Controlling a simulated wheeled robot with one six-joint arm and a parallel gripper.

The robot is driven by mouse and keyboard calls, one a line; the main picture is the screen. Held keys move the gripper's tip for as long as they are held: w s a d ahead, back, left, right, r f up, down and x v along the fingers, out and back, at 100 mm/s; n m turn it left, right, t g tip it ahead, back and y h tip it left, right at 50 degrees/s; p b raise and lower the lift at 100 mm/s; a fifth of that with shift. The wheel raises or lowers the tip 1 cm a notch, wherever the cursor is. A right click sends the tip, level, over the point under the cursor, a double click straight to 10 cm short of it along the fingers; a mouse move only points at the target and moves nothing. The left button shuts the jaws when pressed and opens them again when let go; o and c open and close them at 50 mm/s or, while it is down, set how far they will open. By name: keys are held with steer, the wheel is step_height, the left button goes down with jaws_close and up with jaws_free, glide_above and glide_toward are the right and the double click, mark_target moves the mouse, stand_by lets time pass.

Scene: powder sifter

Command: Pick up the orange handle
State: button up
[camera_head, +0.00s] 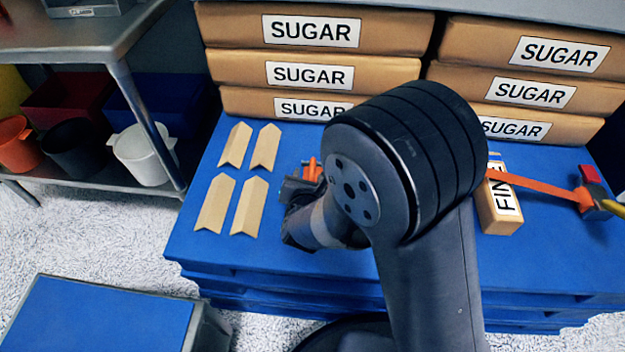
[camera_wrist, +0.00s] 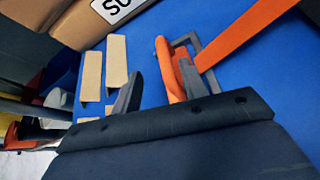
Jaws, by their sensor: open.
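In the wrist view, the orange handle (camera_wrist: 165,66) stands up from the blue surface between my two gripper fingers, much closer to the right finger. I cannot tell whether it touches that finger. A grey bracket-like frame (camera_wrist: 190,41) shows behind it. My gripper (camera_wrist: 160,84) is open, with a clear gap on the left side of the handle. In the head view, only a small part of the orange handle (camera_head: 313,170) shows beside my gripper (camera_head: 301,184). My arm hides the rest of it there.
Several tan chevron-ended pieces (camera_head: 216,203) lie left on the blue platform (camera_head: 205,251). Sugar bags (camera_head: 310,68) are stacked behind. A box marked FINE (camera_head: 491,207) and a long orange bar (camera_head: 540,185) are at right. A metal shelf (camera_head: 88,185) with containers stands at left.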

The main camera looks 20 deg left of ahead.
mark_target(312, 173)
steer(key=x, duration=0.1)
steer(key=b+x, duration=0.1)
steer(key=x, duration=0.2)
steer(key=shift+w+d+b, duration=0.1)
steer(key=shift+d+b, duration=0.2)
steer(key=shift+d, duration=0.1)
steer(key=shift+w+a+f, duration=0.2)
steer(key=shift+w, duration=0.3)
steer(key=shift+c, duration=0.3)
jaws_close()
